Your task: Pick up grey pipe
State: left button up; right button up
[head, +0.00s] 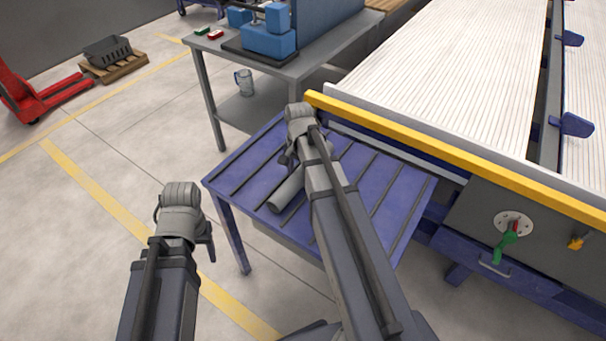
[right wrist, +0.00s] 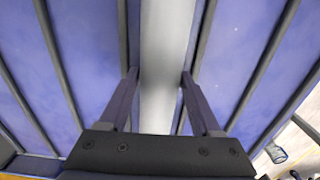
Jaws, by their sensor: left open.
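A grey pipe (head: 288,190) lies on a blue slatted table (head: 237,180), partly hidden under my right arm in the head view. My right gripper (head: 291,158) is low over the table at the pipe. In the right wrist view the pipe (right wrist: 163,60) runs lengthwise between the two fingers of my right gripper (right wrist: 159,76). The fingertips are very close to its sides; whether they press on it I cannot tell. My left gripper (head: 184,236) is open, left of the table over the floor, mostly hidden by its own wrist.
A yellow rail (head: 450,146) and a large ribbed conveyor bed (head: 450,80) stand right behind the blue table. A grey workbench (head: 305,68) with blue equipment stands at the back. The floor at left is clear near the left arm.

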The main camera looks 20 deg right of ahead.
aim_at(300, 172)
grip_shut()
dwell(0.3)
jog(key=shift+r, duration=0.15)
notch_tip(300, 172, up, 10)
jog(key=p, duration=1)
